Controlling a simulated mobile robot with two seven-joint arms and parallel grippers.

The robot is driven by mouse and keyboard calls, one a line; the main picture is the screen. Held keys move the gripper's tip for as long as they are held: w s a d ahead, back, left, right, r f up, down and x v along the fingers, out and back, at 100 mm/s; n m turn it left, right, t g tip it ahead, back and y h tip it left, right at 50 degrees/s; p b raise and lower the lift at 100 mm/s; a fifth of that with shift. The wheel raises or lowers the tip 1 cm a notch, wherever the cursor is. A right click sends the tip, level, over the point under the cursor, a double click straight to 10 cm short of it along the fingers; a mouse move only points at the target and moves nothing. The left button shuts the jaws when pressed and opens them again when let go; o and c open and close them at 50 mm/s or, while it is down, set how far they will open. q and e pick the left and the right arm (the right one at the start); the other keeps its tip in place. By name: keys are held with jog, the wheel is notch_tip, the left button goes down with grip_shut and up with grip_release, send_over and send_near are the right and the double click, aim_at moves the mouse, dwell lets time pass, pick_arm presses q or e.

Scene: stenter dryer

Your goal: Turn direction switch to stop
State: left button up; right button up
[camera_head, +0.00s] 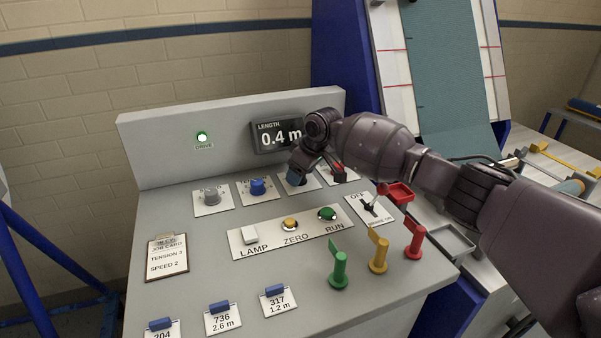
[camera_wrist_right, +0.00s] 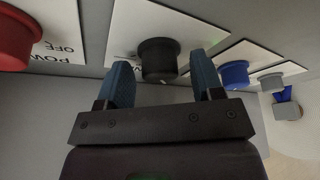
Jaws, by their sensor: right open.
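The black knob (camera_wrist_right: 158,60), which I take for the direction switch, stands on a white plate in the right wrist view. A pale mark shows on its edge; its label is hidden, so its setting cannot be read. My right gripper (camera_wrist_right: 162,80) is open, with one blue-padded finger on each side of the black knob and a gap at both sides. In the head view my right gripper (camera_head: 316,174) is over the knob row and hides the black knob; part of its white plate (camera_head: 300,187) shows. My left gripper is not in view.
The blue knob (camera_wrist_right: 233,73) and grey knob (camera_wrist_right: 271,80) stand on one side, the red power knob (camera_wrist_right: 15,40) on the other. Lamp, zero and run buttons (camera_head: 290,223) sit in front, with a brake lever (camera_head: 369,207) and coloured handles (camera_head: 378,252) at the right.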

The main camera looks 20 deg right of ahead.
jog(key=shift+c, duration=0.4)
